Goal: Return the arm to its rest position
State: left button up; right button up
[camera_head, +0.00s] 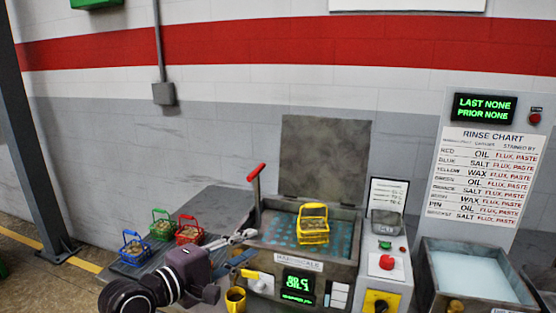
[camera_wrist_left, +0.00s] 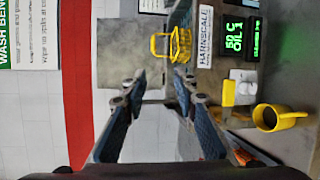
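My left gripper (camera_head: 245,249) reaches in from the lower left in the head view, just in front of the left side of the washing machine (camera_head: 273,262). In the left wrist view the two fingers of the left gripper (camera_wrist_left: 158,82) stand wide apart with nothing between them. A yellow basket (camera_head: 313,231) sits at the machine's open top, beyond and to the right of the gripper; it also shows past the fingertips in the left wrist view (camera_wrist_left: 180,46). My right gripper is in neither view.
Blue (camera_head: 133,252), green (camera_head: 162,230) and red (camera_head: 188,235) baskets stand on the dark bench at the left. A yellow cup (camera_head: 235,299) is close below the gripper. A red-handled lever (camera_head: 256,185) rises at the machine's left. A liquid-filled tank (camera_head: 470,276) stands right.

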pick_arm(q)
jog(key=s+a+f+m+g+y, duration=0.2)
jog(key=s+a+f+m+y, duration=0.15)
jog(key=s+f, duration=0.65)
jog(key=s+a+f+m+g+y, duration=0.2)
jog(key=s+f+m+g, duration=0.3)
jog(key=f, duration=0.9)
jog(key=s+a+f+m+g+y, duration=0.1)
jog(key=s+a+f+m+y, duration=0.2)
jog(key=s, duration=0.7)
jog(key=s+a+f+m+g+y, duration=0.1)
jog(key=s+a+f+m+y, duration=0.1)
jog(key=s+a+f, duration=0.6)
jog(key=s+d+f+g, duration=0.1)
jog(key=s+f, duration=0.2)
jog(key=f, duration=1)
jog(key=s+d+f+g, duration=0.1)
jog(key=s+d+f, duration=0.1)
jog(key=f, duration=1)
jog(key=s+a+f, duration=0.3)
jog(key=s+f, duration=1.1)
jog(key=s, duration=0.2)
jog(key=shift+f+g, duration=0.15)
jog(key=shift+g, duration=0.25)
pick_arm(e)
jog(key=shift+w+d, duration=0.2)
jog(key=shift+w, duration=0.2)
